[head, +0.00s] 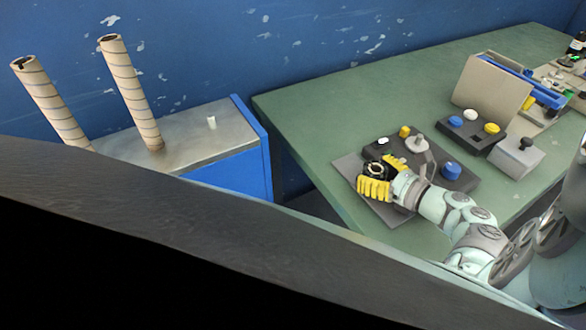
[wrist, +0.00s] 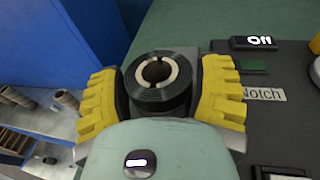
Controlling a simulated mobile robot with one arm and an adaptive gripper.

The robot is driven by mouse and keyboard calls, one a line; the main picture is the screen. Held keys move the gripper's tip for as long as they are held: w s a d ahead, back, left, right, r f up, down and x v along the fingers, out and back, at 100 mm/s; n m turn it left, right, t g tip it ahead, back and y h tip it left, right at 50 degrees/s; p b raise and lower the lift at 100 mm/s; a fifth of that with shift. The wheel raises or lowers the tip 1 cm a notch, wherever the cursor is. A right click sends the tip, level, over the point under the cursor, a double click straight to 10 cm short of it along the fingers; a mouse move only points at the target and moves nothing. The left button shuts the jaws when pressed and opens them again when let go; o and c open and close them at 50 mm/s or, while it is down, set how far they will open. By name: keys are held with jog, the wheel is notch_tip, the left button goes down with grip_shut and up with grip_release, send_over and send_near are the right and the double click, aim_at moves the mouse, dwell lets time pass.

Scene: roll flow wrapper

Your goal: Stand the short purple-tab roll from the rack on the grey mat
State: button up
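A short black roll (wrist: 160,103) with a tan notched core sits between the yellow fingers of my gripper (wrist: 161,92) in the wrist view. The fingers press on it from both sides. In the head view the roll (head: 376,170) and my gripper (head: 378,181) are over the grey mat (head: 388,214) at the near left edge of the green table. The roll is upright, its open end facing up. I cannot tell whether its base touches the mat. No purple tab shows on its visible side.
Two tall tan rolls (head: 132,95) (head: 50,103) stand at the metal-topped blue cabinet (head: 200,137) on the left. A dark button panel (head: 462,180) adjoins the mat. A second button box (head: 471,131) and a beige machine (head: 490,86) stand farther right. The table's far left is clear.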

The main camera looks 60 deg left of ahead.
jog(key=o, duration=0.3)
jog(key=shift+o, duration=0.2)
jog(key=shift+r, duration=0.15)
jog(key=v, duration=1.2)
